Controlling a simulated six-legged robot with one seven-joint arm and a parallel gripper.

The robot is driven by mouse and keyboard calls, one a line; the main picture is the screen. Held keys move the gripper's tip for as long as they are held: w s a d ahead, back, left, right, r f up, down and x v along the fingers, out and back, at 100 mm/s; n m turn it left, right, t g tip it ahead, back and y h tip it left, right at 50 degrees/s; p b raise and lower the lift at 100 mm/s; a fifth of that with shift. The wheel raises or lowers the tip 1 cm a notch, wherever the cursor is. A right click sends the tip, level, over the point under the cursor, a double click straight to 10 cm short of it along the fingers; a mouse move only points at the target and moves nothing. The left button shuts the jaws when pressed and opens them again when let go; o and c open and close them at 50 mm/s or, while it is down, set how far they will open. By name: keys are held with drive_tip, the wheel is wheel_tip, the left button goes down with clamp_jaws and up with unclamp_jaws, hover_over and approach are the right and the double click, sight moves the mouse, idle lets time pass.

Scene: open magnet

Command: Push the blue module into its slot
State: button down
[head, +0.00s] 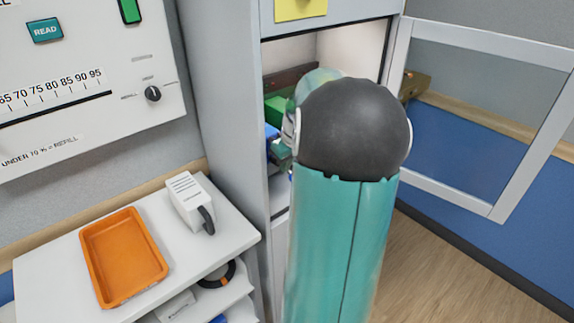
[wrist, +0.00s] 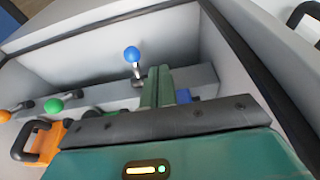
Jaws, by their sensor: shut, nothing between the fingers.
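The blue module (wrist: 183,96) shows only as a small blue patch beside my fingers in the wrist view. My gripper (wrist: 158,72) is shut and empty, its fingers pointing into the cabinet bay. Whether the fingertips touch the module cannot be told. In the head view, a blue part (head: 272,132) shows at the left of the open bay, partly behind my arm. The slot itself is hidden by my gripper and arm. A lever with a blue ball (wrist: 132,54) stands beyond my fingers.
A lever with a green ball (wrist: 53,105), an orange ball (wrist: 4,116) and an orange handled module (wrist: 47,143) lie left in the bay. The glazed door (head: 480,120) stands open at right. An orange tray (head: 124,257) and a white device (head: 188,203) rest on the shelf unit.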

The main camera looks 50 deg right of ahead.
drive_tip(key=w, duration=0.3)
drive_tip(key=shift+w+d, duration=0.2)
drive_tip(key=shift+d, duration=0.15)
